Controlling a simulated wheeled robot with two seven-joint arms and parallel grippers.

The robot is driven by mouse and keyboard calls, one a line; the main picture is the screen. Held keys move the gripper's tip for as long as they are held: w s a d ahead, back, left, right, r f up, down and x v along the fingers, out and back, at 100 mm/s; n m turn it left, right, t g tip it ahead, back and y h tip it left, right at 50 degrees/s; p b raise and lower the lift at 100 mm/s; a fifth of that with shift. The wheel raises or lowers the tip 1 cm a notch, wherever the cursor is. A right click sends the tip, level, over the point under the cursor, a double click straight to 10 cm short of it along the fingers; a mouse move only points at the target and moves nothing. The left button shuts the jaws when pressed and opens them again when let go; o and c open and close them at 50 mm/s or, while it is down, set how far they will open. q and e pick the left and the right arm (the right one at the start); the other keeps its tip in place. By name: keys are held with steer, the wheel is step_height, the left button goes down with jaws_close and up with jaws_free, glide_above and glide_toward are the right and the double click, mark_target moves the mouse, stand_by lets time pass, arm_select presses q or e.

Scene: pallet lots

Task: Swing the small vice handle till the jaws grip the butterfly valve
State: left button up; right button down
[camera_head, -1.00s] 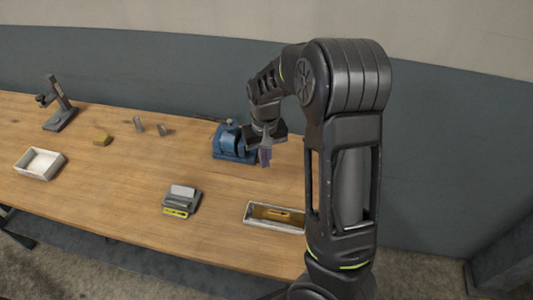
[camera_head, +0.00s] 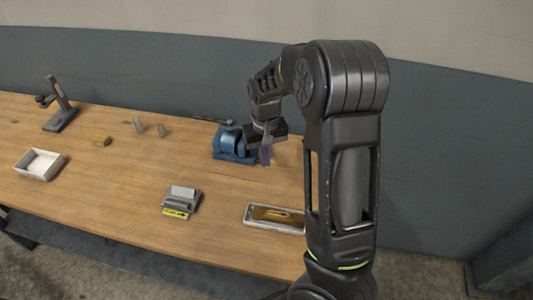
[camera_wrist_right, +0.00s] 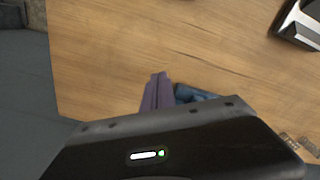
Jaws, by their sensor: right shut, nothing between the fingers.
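The small blue vice (camera_head: 231,146) stands toward the back right of the table. A thin dark bar (camera_head: 210,120), which looks like its handle, sticks out to the left at the vice's top. My right gripper (camera_head: 265,156) points down close beside the vice's right side. Its purple fingers (camera_wrist_right: 157,92) are shut with nothing between them, and a blue part of the vice (camera_wrist_right: 190,93) shows just beside them in the wrist view. I cannot tell whether they touch the vice. The vice jaws are too small and partly hidden, and I cannot make out the butterfly valve. My left gripper is out of view.
A grey stand (camera_head: 60,108), a white tray (camera_head: 39,165), a small yellow piece (camera_head: 102,141) and two small grey pieces lie left. A grey block with a yellow strip (camera_head: 181,201) and a shallow tray (camera_head: 275,217) lie in front. The table between is clear.

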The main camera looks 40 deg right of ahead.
steer(key=shift+w+d+r+p, duration=0.6)
steer(key=shift+d+r, duration=0.1)
steer(key=shift+r, duration=0.15)
stand_by(2.9)
steer(key=shift+s+a, duration=0.2)
stand_by(0.4)
steer(key=shift+s+a, duration=0.3)
steer(key=shift+a, duration=0.1)
steer(key=shift+r+p, duration=0.1)
steer(key=shift+p, duration=0.25)
step_height(320, 180, up, 9)
steer(key=p, duration=0.7)
steer(key=shift+s+a+f, duration=0.1)
steer(key=shift+f, duration=0.1)
stand_by(0.4)
